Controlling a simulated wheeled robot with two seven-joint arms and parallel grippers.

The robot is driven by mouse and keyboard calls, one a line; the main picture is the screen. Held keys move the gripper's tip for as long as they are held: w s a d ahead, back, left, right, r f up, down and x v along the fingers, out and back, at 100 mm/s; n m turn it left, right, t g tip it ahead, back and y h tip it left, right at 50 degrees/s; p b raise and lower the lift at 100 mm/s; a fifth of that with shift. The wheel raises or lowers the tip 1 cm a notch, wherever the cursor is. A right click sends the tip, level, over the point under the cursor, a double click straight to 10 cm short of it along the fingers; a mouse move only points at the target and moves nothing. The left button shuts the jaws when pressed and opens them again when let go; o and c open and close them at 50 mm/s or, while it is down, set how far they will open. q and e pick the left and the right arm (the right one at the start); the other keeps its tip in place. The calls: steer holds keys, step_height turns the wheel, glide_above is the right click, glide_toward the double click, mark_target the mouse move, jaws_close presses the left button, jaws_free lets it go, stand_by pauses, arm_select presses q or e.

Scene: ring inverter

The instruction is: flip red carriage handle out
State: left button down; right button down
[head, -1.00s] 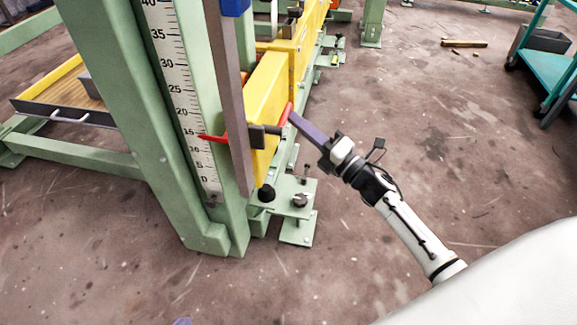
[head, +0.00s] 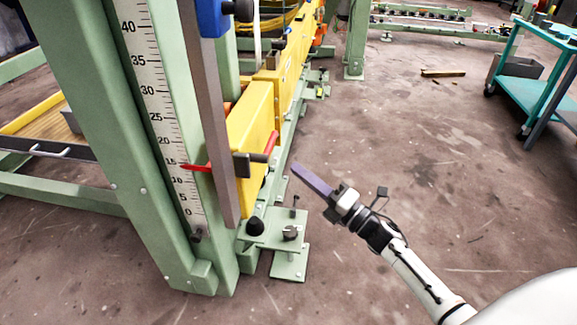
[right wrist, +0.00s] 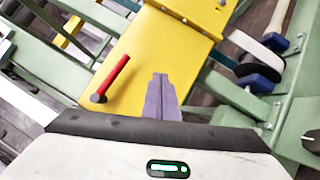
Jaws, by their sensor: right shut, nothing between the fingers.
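The red carriage handle (head: 271,146) sticks out at the right side of the yellow carriage beam (head: 250,133), beside a dark block. In the right wrist view the red handle (right wrist: 113,75) lies along the yellow face, to the left of my fingers. My right gripper (head: 303,173) is shut and empty, with its purple fingers pointing up and left. It is apart from the handle, to its lower right. In the right wrist view the shut fingers (right wrist: 161,92) show in front of the yellow beam. My left gripper is not in view.
A green upright with a scale (head: 150,85) and a red pointer (head: 194,167) stands left of the carriage. A green foot plate (head: 280,235) is below. A teal cart (head: 540,85) stands far right. The floor between is open.

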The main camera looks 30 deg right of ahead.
steer(key=s+d+f, duration=0.3)
steer(key=shift+s+d+f, duration=0.1)
steer(key=shift+d, duration=0.2)
stand_by(0.4)
